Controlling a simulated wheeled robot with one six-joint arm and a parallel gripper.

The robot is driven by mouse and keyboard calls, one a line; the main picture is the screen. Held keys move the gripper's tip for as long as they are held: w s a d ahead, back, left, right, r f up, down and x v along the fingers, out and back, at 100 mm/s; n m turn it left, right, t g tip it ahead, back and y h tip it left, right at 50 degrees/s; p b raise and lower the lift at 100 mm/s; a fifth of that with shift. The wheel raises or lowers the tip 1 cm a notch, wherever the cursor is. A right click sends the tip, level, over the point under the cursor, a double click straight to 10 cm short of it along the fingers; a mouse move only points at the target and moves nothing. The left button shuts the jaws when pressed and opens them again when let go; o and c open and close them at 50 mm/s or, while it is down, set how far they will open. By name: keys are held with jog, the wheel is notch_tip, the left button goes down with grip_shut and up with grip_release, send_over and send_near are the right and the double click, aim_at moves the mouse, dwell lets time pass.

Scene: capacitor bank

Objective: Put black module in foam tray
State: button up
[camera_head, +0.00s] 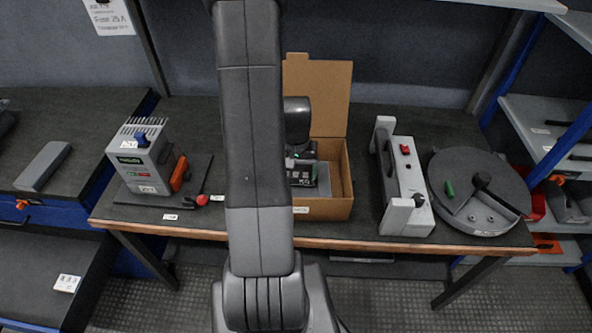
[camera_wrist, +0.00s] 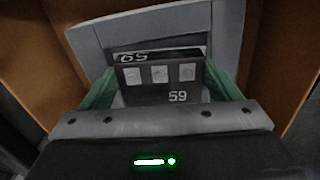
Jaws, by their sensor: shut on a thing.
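The black module (camera_wrist: 172,86), marked 59 with three pale squares on its face, is between the green fingers of my gripper (camera_wrist: 163,88) in the wrist view. My gripper is shut on it. The grey foam tray (camera_wrist: 85,42) frames the module at the top and sides of that view. I cannot tell how deep the module sits in the tray opening. In the head view my gripper (camera_head: 301,163) is over the open cardboard box (camera_head: 339,207), and the grey tray (camera_head: 324,180) shows inside. My arm hides the box's left part.
On the bench, a grey finned device (camera_head: 143,160) stands left on a black base with a red-knobbed lever (camera_head: 202,199). Right of the box are a grey handled unit (camera_head: 408,183) and a round dark disc (camera_head: 478,190). The box's raised flap (camera_head: 330,95) stands behind it.

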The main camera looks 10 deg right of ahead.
aim_at(296, 174)
jog(key=shift+f+b, duration=0.35)
jog(key=shift+f, duration=0.15)
jog(key=o, duration=1.2)
jog(key=shift+r, duration=0.2)
jog(key=shift+r+p, duration=0.25)
jog(key=shift+p, duration=0.2)
notch_tip(296, 174, up, 12)
jog(key=shift+r+p, duration=0.25)
jog(key=shift+p, duration=0.05)
